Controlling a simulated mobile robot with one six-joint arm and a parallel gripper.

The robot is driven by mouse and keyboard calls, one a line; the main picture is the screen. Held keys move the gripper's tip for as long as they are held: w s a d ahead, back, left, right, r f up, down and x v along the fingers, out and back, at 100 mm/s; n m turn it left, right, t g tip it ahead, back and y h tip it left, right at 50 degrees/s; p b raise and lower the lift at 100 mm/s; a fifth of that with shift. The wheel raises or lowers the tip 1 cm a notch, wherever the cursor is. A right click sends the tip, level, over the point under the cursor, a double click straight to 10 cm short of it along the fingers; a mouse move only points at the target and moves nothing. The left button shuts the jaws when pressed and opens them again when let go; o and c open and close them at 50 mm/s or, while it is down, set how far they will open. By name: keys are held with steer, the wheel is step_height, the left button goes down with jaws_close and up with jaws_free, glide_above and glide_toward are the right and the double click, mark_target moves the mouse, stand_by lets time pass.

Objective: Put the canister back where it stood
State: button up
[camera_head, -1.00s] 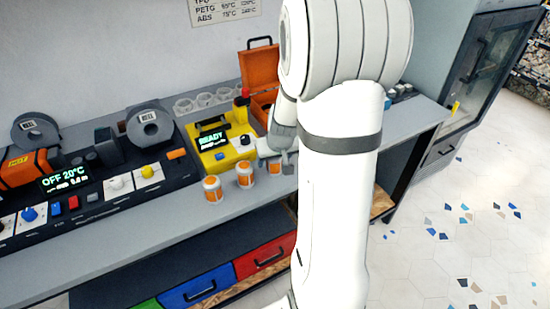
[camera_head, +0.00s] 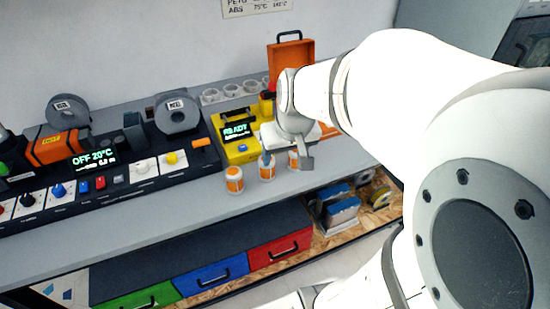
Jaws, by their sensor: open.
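Several small canisters with orange bands and white tops stand in a row along the front of the grey worktop. The left canister (camera_head: 235,181) stands clear and upright. The middle canister (camera_head: 267,172) is upright, with one of my fingers overlapping its top in the picture. The right canister (camera_head: 293,160) shows between my fingers, partly hidden. My gripper (camera_head: 287,161) is open and reaches down over the right end of the row. I cannot tell whether either finger touches a canister, or which one the task means.
A yellow device (camera_head: 236,137) reading READY stands behind the canisters. An open orange case (camera_head: 291,62) is behind my gripper. A dark control panel (camera_head: 100,170) fills the left. Drawers (camera_head: 211,277) sit below. The worktop front (camera_head: 190,200) left of the canisters is clear.

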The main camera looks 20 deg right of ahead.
steer(key=s+a+g, duration=0.1)
steer(key=s+a, duration=0.4)
steer(key=s, duration=0.3)
steer(key=shift+s+a+r+n, duration=0.2)
steer(key=shift+s+n, duration=0.2)
stand_by(0.6)
